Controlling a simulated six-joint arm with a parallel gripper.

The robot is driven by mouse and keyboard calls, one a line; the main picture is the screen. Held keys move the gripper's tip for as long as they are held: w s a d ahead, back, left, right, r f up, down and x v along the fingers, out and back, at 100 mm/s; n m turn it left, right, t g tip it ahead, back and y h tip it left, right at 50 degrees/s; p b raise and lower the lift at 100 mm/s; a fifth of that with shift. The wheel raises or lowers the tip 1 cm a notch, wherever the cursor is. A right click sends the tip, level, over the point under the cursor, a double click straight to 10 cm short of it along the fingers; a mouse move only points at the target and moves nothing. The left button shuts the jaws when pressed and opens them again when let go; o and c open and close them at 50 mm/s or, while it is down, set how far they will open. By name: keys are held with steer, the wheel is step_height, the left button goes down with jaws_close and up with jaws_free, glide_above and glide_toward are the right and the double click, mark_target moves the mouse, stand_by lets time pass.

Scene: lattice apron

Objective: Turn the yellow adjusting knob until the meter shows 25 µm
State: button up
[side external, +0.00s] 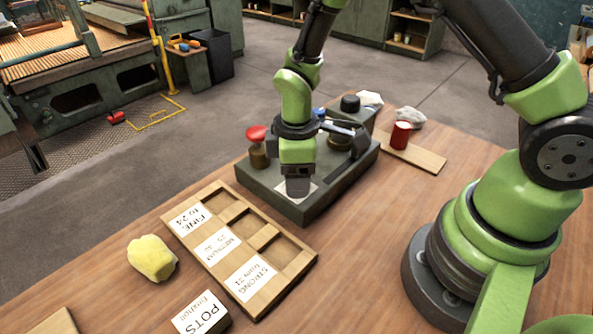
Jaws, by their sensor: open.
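A dark grey instrument box (347,186) stands on the wooden table. My gripper (298,188) points down over its near part, in front of a pale plate or label on its top. The fingers are seen almost edge-on, and nothing shows held between them. Whether they touch the box I cannot tell. I cannot make out a yellow adjusting knob or a meter reading; my gripper and wrist cover part of the box top. A red-capped post with a brass-coloured body (258,157) stands at the box's left corner.
A wooden tray (213,262) with labelled compartments lies in front of the box. A red cylinder (401,135) stands on a board (427,158) behind right. The table right of the tray is clear.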

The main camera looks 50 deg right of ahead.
steer(key=c, duration=0.9)
steer(key=shift+m, duration=2.9)
steer(key=o, duration=0.9)
step_height(320, 180, up, 10)
